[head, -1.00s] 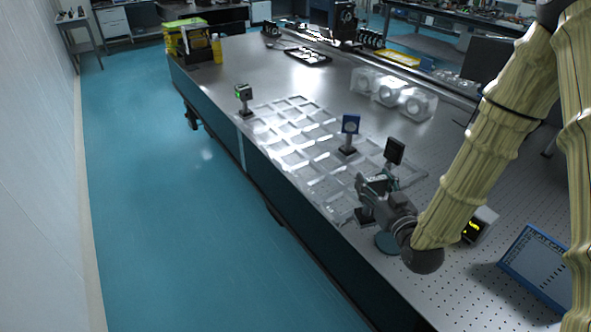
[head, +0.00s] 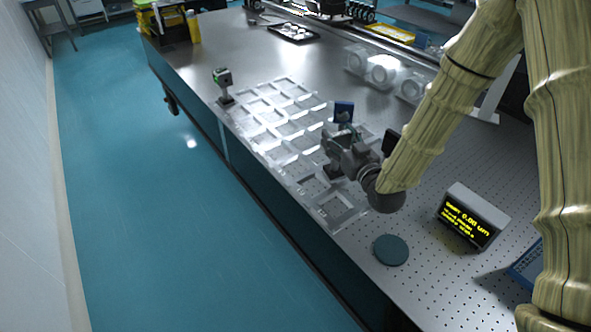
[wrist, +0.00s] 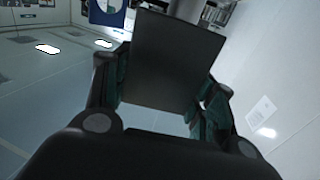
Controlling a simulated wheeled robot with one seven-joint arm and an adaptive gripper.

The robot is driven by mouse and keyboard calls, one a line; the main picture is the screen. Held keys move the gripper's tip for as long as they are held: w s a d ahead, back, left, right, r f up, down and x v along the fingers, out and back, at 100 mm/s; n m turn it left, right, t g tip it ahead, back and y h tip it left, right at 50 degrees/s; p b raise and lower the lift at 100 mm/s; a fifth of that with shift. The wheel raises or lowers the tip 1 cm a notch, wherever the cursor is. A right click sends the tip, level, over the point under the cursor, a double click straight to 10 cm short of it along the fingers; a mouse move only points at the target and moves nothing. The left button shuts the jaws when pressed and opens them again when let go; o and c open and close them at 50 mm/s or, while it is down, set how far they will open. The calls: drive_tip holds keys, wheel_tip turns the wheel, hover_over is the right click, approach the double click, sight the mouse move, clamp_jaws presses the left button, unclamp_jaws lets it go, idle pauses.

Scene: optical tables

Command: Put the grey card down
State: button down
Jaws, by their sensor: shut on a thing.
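The grey card (wrist: 175,62), a dark flat plate, stands between the fingers of my gripper (wrist: 160,100) in the wrist view. My gripper is shut on it. In the head view my gripper (head: 333,142) is over the clear gridded tray on the table, just in front of a blue-framed mount (head: 344,112). The card is mostly hidden there by the gripper, and I cannot tell whether its lower end touches the tray. The blue mount also shows beyond the card in the wrist view (wrist: 107,10).
A black plate (head: 391,141) stands right of my gripper, partly behind my arm. The clear tray (head: 335,208) has empty cells. A dark green disc (head: 391,250) and a display box (head: 472,215) are nearer.

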drive_tip(key=w+a+r+n+g+y+b, duration=0.1)
drive_tip(key=w+a+y+b, duration=0.1)
drive_tip(key=w+a, duration=0.8)
drive_tip(key=w+a+r+n+g+y+b, duration=0.15)
drive_tip(key=w+a, duration=0.55)
drive_tip(key=a, duration=0.7)
drive_tip(key=s+d+f+p, duration=0.4)
drive_tip(key=s+d, duration=0.7)
drive_tip(key=d, duration=0.1)
drive_tip(key=shift+f, duration=0.3)
drive_tip(key=shift+t, duration=0.25)
drive_tip(key=c, duration=0.5)
unclamp_jaws()
drive_tip(key=shift+f, duration=0.1)
